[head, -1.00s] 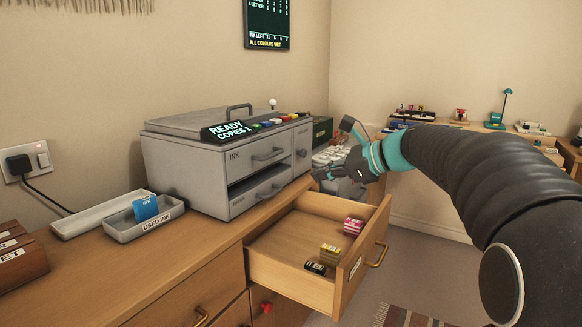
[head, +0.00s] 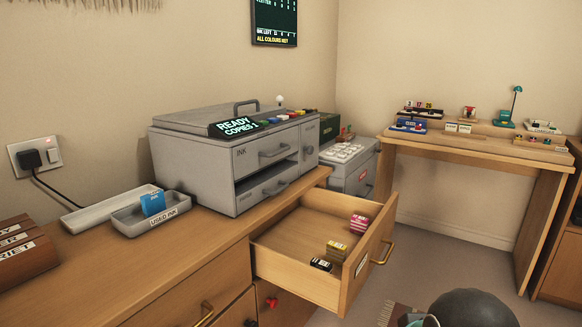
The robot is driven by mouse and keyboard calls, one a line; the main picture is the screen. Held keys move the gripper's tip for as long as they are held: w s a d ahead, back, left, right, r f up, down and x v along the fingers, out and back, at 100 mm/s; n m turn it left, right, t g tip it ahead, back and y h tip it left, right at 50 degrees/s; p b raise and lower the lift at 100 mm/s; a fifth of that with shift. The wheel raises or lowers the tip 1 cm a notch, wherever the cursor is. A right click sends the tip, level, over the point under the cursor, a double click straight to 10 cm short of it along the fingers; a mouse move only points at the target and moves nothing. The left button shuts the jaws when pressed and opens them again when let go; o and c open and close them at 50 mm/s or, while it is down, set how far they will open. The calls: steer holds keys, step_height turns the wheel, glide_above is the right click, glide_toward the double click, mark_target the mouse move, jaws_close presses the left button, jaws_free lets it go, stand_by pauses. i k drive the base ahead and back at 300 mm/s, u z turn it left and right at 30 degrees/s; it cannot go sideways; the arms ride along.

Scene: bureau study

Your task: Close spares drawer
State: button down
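The spares drawer (head: 297,285) is a wooden drawer pulled well out of the bureau, under the right end of its top. Its front panel (head: 368,255) has a brass handle (head: 384,252) and a small white label. Inside lie a pink pack (head: 359,223), a yellow pack (head: 336,251) and a black pack (head: 321,264), all toward the front. My gripper is not in the head view. Only a dark rounded part of my arm shows at the bottom right edge, in front of the drawer and apart from it.
A grey copier (head: 195,165) stands on the bureau top (head: 110,265) above the drawer. A red knob (head: 272,302) shows below the drawer. A side table (head: 480,150) stands against the back wall. The floor (head: 450,265) right of the drawer is clear, with a rug edge at the bottom.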

mark_target(283, 249)
steer(key=u, duration=0.1)
steer(key=k, duration=1)
steer(key=z, duration=0.95)
steer(key=i, duration=1.25)
steer(key=u, duration=0.95)
